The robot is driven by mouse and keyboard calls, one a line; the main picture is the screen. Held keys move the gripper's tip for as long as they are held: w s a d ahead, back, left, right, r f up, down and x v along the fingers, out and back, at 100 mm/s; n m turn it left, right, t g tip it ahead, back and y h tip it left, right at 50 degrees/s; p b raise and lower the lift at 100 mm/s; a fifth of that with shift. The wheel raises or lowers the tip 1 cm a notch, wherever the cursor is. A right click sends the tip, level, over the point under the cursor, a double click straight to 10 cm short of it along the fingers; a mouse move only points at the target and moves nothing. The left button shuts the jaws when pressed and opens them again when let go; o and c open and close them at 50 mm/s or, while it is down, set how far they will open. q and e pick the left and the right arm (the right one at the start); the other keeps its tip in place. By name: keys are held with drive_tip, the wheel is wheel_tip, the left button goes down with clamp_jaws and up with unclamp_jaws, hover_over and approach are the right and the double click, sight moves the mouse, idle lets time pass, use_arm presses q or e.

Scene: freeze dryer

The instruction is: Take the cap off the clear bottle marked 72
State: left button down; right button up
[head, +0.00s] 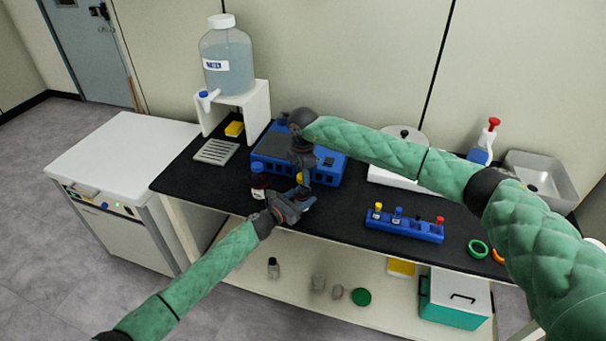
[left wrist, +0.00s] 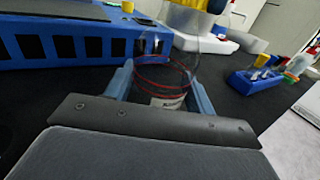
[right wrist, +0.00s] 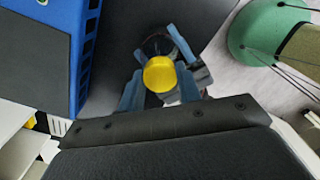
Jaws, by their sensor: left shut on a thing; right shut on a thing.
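The clear bottle (left wrist: 163,75) stands upright between the fingers of my left gripper (left wrist: 160,95) in the left wrist view, with red rings and a pale label whose number I cannot read. My left gripper (head: 303,203) is shut on the bottle's body over the bench. The yellow cap (right wrist: 159,74) is between the fingers of my right gripper (right wrist: 160,85), which is shut on it from above, over the bottle. The cap also shows in the head view (head: 299,177). I cannot tell whether the cap is still seated on the bottle's neck.
A blue rack (head: 404,228) with coloured-capped vials stands to the right on the black bench. Green (head: 478,249) and orange rings lie near its right end.

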drive_tip(key=n, duration=0.7)
drive_tip(key=shift+w, duration=0.1)
drive_tip(key=n, duration=0.8)
drive_tip(key=shift+r+n, duration=0.1)
drive_tip(key=shift+n, duration=0.2)
drive_tip(key=n, duration=2.9)
drive_tip(key=shift+r, duration=0.1)
drive_tip(key=n, duration=1.4)
drive_tip(key=o, duration=1.1)
